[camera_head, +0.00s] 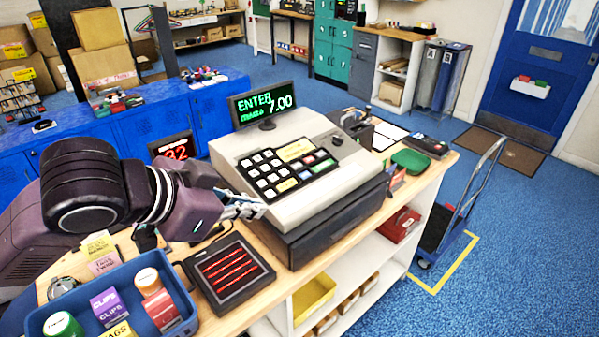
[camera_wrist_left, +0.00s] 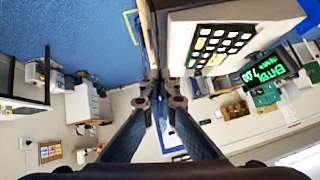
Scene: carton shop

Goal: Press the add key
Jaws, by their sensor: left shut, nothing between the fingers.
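The cash register (camera_head: 320,190) stands on the wooden counter, with a sloped keypad (camera_head: 275,175) of white keys plus several coloured keys on its right side. Its display (camera_head: 266,104) reads "ENTER" and "7.00" in green. The labels on the keys are too small to read, so I cannot tell which is the add key. My left gripper (camera_head: 250,207) is shut and empty, just left of the register's front left corner. In the left wrist view the shut fingertips (camera_wrist_left: 165,88) are beside the register body, with the keypad (camera_wrist_left: 218,47) beyond them. My right gripper is not in view.
A black device with red bars (camera_head: 228,270) lies on the counter before the register. A blue tray (camera_head: 70,300) of small containers is at the lower left. A green pouch (camera_head: 410,162) lies right of the register. A hand truck (camera_head: 455,215) stands on the floor.

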